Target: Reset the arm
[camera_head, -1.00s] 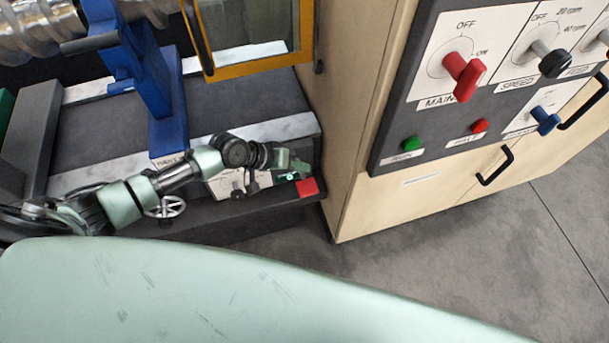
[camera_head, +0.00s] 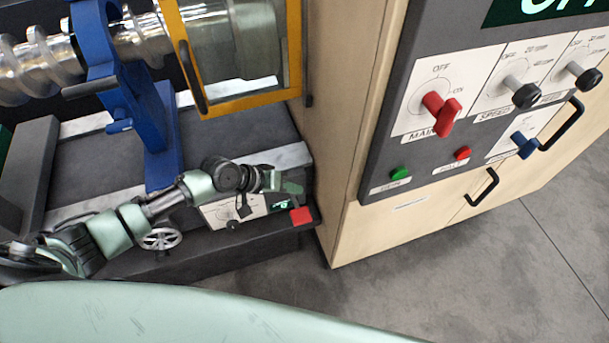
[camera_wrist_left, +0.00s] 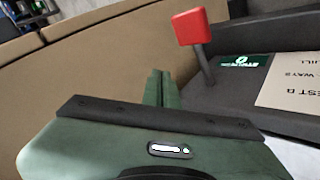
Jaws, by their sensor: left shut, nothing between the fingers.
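My left arm comes in from the left in the head view, low over the front of the machine bed. My left gripper (camera_head: 290,188) is at the bed's right end, just behind a red lever knob (camera_head: 301,216). In the left wrist view its green fingers (camera_wrist_left: 161,88) are together and empty. There the red knob (camera_wrist_left: 192,27) stands on a dark stalk ahead and a little right of the fingertips, apart from them. My right gripper is not in view.
A wooden cabinet (camera_head: 335,140) stands right of the bed, with a red main switch (camera_head: 440,113), other knobs and black handles. A blue stand (camera_head: 155,130) and a yellow-framed guard (camera_head: 245,104) rise behind my arm. A handwheel (camera_head: 160,239) is below it.

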